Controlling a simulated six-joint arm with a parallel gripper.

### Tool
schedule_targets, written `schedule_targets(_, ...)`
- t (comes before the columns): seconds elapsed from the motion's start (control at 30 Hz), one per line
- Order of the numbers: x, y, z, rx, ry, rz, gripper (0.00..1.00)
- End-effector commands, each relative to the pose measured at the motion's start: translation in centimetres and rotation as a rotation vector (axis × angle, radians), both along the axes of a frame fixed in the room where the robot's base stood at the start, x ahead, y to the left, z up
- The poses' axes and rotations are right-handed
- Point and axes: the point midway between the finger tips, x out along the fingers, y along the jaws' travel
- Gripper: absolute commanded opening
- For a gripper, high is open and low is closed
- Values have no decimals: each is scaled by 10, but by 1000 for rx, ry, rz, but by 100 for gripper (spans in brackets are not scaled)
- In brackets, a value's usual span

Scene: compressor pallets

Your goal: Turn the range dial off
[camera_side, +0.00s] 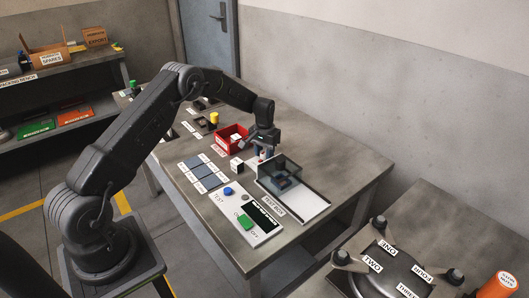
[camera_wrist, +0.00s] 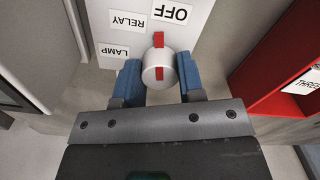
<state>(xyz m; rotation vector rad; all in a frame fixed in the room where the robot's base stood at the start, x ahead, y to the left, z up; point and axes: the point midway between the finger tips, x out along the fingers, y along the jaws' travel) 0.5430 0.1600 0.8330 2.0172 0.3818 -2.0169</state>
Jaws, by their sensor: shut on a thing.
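The range dial (camera_wrist: 158,72) is a round pale knob with a red pointer bar. It stands on a white panel (camera_wrist: 210,30) with the labels OFF (camera_wrist: 171,12), RELAY (camera_wrist: 127,20) and LAMP (camera_wrist: 115,51), upside down in the wrist view. The red bar points up the picture, with OFF just above it to the right and RELAY to its left. My gripper (camera_wrist: 160,88) is shut on the dial, one blue finger on each side. In the side view my gripper (camera_side: 264,153) is low over the bench, and its fingers largely hide the dial.
A red bin (camera_side: 232,136) stands close beside my gripper; its red wall (camera_wrist: 270,85) shows at the right in the wrist view. The clear-walled test box (camera_side: 292,172) is just to the right. A panel with a green button (camera_side: 245,222) lies nearer the front. The bench's right end is clear.

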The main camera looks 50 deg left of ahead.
Motion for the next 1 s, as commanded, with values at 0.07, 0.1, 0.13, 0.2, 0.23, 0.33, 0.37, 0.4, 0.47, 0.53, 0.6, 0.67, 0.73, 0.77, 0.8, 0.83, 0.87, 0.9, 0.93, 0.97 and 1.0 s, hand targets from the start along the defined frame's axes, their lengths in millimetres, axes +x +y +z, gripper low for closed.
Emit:
schedule_targets(0.07, 0, 0, 1, -1, 2, -53, 12)
schedule_targets(0.1, 0, 0, 1, -1, 2, -78, 12)
schedule_targets(0.13, 0, 0, 1, -1, 2, -95, 12)
schedule_targets(0.2, 0, 0, 1, -1, 2, -132, 12)
schedule_targets(0.23, 0, 0, 1, -1, 2, -146, 12)
schedule_targets(0.33, 0, 0, 1, -1, 2, -183, 12)
schedule_targets(0.37, 0, 0, 1, -1, 2, -192, 12)
schedule_targets(0.4, 0, 0, 1, -1, 2, -203, 12)
schedule_targets(0.47, 0, 0, 1, -1, 2, -215, 12)
schedule_targets(0.53, 0, 0, 1, -1, 2, -225, 12)
schedule_targets(0.6, 0, 0, 1, -1, 2, -232, 12)
schedule_targets(0.67, 0, 0, 1, -1, 2, -234, 12)
schedule_targets(0.73, 0, 0, 1, 0, 1, -235, 12)
schedule_targets(0.77, 0, 0, 1, 0, 1, -235, 12)
schedule_targets(0.8, 0, 0, 1, 0, 1, -235, 12)
schedule_targets(0.83, 0, 0, 1, 0, 1, -235, 12)
schedule_targets(0.87, 0, 0, 1, 0, 1, -235, 12)
schedule_targets(0.9, 0, 0, 1, 0, 1, -235, 12)
schedule_targets(0.93, 0, 0, 1, 0, 1, -235, 12)
schedule_targets(0.97, 0, 0, 1, 0, 1, -235, 12)
schedule_targets(1.0, 0, 0, 1, 0, 1, -235, 39)
